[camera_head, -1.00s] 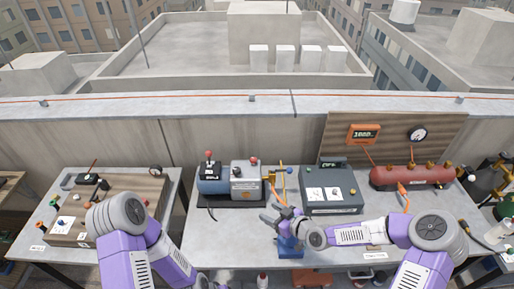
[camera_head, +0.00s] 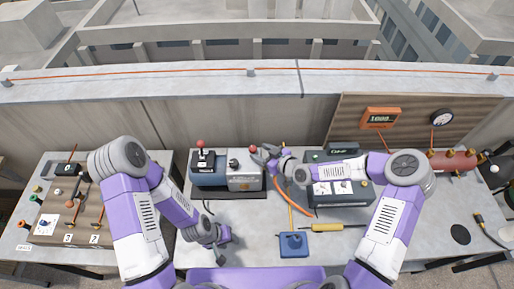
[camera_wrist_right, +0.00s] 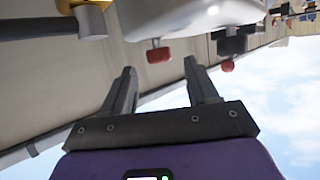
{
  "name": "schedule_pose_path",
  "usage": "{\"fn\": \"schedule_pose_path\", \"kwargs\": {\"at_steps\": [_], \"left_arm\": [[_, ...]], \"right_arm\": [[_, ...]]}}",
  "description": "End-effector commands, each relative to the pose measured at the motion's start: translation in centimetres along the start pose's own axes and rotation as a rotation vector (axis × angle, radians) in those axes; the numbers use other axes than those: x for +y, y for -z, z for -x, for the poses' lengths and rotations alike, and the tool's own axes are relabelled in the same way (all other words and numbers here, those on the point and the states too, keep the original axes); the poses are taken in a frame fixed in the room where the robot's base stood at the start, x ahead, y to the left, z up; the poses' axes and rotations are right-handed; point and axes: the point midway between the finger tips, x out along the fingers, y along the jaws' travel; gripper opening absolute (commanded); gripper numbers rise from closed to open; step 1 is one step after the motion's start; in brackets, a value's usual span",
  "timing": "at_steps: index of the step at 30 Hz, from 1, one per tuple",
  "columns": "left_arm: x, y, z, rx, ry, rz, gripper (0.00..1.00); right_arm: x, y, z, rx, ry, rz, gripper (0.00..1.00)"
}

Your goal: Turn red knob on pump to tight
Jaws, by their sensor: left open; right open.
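The pump (camera_head: 240,183) stands on the table with a blue motor part at left and a grey housing at right. A red knob (camera_head: 252,149) sits on top of the grey housing; another red knob (camera_head: 201,145) stands on the black box at left. My right gripper (camera_head: 262,154) is open just right of the housing's red knob. In the right wrist view, upside down, the nearer red knob (camera_wrist_right: 158,56) appears between and beyond the open fingers (camera_wrist_right: 160,80), apart from them. The farther red knob also shows there (camera_wrist_right: 227,66). My left gripper (camera_head: 223,246) is open low over the front table, away from the pump.
A dark grey box (camera_head: 347,198) stands right of the pump, partly behind my right arm. A blue block (camera_head: 292,245) and a yellow-handled tool (camera_head: 333,228) lie on the front of the table. An orange hose (camera_head: 293,200) curves between pump and box.

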Motion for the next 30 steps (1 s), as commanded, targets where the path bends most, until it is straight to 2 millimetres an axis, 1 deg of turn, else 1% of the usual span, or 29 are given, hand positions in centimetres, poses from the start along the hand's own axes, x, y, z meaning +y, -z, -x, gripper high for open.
{"fn": "schedule_pose_path", "kwargs": {"at_steps": [1, 3, 6, 10, 16, 17, 27, 30], "left_arm": [[0.1, 0.0, 0.2, 0.001, 0.000, 0.000, 0.43], [0.1, 0.0, 0.2, 0.001, 0.000, 0.000, 0.43], [0.1, 0.0, 0.3, 0.001, 0.000, 0.000, 0.43], [0.1, 0.0, 0.3, 0.001, 0.000, 0.000, 0.43], [0.1, 0.0, 0.3, 0.001, 0.000, 0.000, 0.43], [0.1, 0.0, 0.3, 0.001, 0.000, 0.000, 0.43], [0.1, 0.0, 0.3, 0.001, 0.000, 0.000, 0.43], [0.1, 0.0, 0.3, 0.001, 0.000, 0.000, 0.43]], "right_arm": [[-0.1, 0.0, -0.8, -0.001, 0.002, -0.001, 0.58], [0.0, 0.0, -1.7, -0.001, 0.001, -0.001, 0.58], [0.0, 0.0, -2.5, -0.001, 0.001, 0.000, 0.58], [0.0, 0.0, -2.9, -0.001, 0.000, 0.000, 0.58], [0.0, -0.1, -2.9, -0.001, 0.000, 0.000, 0.58], [0.0, -0.1, -2.9, -0.001, 0.000, 0.000, 0.55], [0.0, 0.0, -2.9, -0.001, 0.000, 0.000, 0.03], [0.0, 0.0, -2.9, -0.001, -0.002, 0.000, 0.02]]}}
